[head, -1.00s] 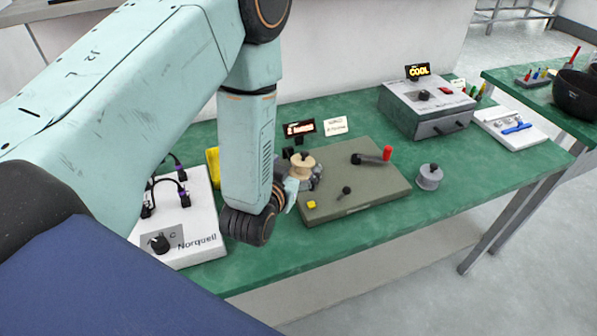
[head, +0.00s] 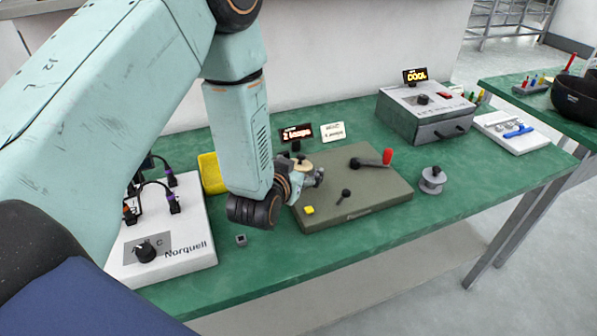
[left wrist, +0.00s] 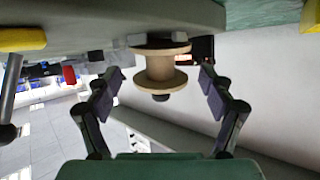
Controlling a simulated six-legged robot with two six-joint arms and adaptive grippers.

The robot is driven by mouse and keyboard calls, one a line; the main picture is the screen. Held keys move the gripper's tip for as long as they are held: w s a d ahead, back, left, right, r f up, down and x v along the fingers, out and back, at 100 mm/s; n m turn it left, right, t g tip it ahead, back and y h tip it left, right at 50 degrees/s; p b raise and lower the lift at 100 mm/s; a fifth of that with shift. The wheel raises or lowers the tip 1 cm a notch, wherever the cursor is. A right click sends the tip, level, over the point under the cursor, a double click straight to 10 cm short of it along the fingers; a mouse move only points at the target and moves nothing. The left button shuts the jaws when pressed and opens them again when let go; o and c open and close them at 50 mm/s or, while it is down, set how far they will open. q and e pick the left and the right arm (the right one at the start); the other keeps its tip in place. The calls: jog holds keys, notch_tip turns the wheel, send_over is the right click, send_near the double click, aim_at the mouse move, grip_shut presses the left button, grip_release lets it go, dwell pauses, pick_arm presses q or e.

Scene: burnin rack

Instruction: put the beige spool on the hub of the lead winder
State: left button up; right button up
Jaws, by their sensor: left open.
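The beige spool (head: 303,166) is at the left part of the lead winder, a flat olive box (head: 375,200) with a red-handled crank (head: 386,157). In the left wrist view, which looks upside down, the spool (left wrist: 162,73) sits around the winder's hub, whose dark tip (left wrist: 160,97) pokes out of the spool's free end. My left gripper (head: 305,182) is at the spool, partly hiding it in the head view. Its two fingers (left wrist: 160,82) are open, one on each side of the spool, with a gap on both sides. My right gripper is in neither view.
A white Norquell box (head: 185,255) with cables and a yellow bin (head: 211,174) stand left. A small grey cube (head: 241,240) lies near the front edge. A grey spool (head: 432,180) stands right of the winder; a grey device (head: 425,115) is behind. Front-right bench is clear.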

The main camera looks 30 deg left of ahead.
aim_at(301, 166)
pick_arm(q)
jog(key=shift+w+a+f, duration=0.1)
jog(key=shift+w+f, duration=0.15)
jog(key=shift+w, duration=0.35)
jog(key=shift+c, duration=0.4)
jog(key=c, duration=1.3)
notch_tip(301, 166, up, 10)
jog(key=shift+r+p, duration=0.1)
jog(key=shift+p, duration=0.9)
jog(key=shift+s+d+f+m+h, duration=0.2)
jog(key=shift+d+f+m+h, duration=0.1)
jog(key=shift+f, duration=0.1)
jog(key=s+d+f+m+g+h+b, duration=0.1)
jog(key=s+d+f+m+g+h, duration=0.1)
jog(key=s+d+m+h, duration=0.2)
jog(key=s+d+f+m+g+h+b, duration=0.1)
jog(key=s+d+f+m+g+h, duration=0.1)
jog(key=s+m+h, duration=0.5)
jog(key=s+d+g+h, duration=0.1)
jog(key=s+d, duration=0.1)
jog(key=s, duration=0.1)
jog(key=shift+d+f+m+g, duration=0.2)
jog(key=shift+f+m+g, duration=0.1)
jog(key=shift+m, duration=0.1)
